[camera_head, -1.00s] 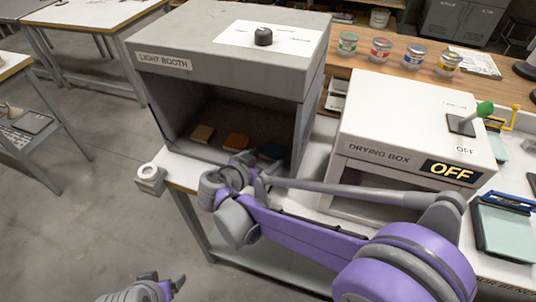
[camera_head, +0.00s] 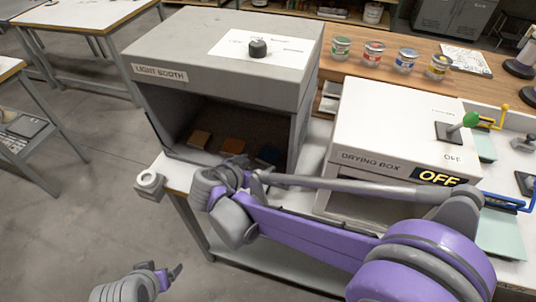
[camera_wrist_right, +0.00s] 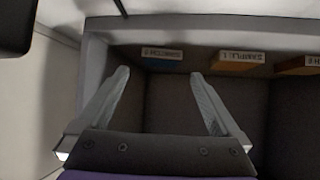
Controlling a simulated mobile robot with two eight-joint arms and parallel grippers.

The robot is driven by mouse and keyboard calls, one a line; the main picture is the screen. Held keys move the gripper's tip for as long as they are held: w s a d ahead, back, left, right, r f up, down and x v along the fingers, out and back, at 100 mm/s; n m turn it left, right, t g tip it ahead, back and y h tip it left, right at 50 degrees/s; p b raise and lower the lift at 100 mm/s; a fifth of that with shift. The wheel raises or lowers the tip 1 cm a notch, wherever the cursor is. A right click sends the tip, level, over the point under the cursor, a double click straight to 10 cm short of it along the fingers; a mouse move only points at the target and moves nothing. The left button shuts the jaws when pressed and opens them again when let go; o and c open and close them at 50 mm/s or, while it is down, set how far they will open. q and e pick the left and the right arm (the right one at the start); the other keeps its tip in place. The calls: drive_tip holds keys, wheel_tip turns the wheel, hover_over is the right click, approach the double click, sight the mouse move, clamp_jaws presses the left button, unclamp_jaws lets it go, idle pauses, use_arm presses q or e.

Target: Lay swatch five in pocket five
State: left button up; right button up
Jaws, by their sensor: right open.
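A blue swatch (camera_wrist_right: 162,57) with a white label lies in the light booth, ahead of my right gripper and left of centre in the wrist view. My right gripper (camera_wrist_right: 160,85) is open and empty, fingers pointing toward the swatches, short of the blue one. In the head view it is at the booth's mouth (camera_head: 245,168). My left gripper (camera_head: 163,272) is low at the left, its opening unclear. I cannot identify pocket five.
An orange sample (camera_wrist_right: 238,61) and a brownish one (camera_wrist_right: 300,65) lie beside the blue swatch inside the light booth (camera_head: 215,75). The booth's walls and roof enclose them. A drying box (camera_head: 385,125) reading OFF stands right. A pale green panel (camera_head: 502,238) lies at far right.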

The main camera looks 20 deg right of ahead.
sight(269, 155)
drive_tip(key=shift+w+d+f, duration=0.15)
drive_tip(key=shift+d+f, duration=0.1)
drive_tip(key=shift+d, duration=0.1)
drive_tip(key=x, duration=0.6)
drive_tip(key=shift+w+r, duration=0.25)
drive_tip(key=shift+w, duration=0.1)
drive_tip(key=c, duration=1.3)
drive_tip(key=shift+r, duration=0.15)
drive_tip(key=shift+c, duration=0.2)
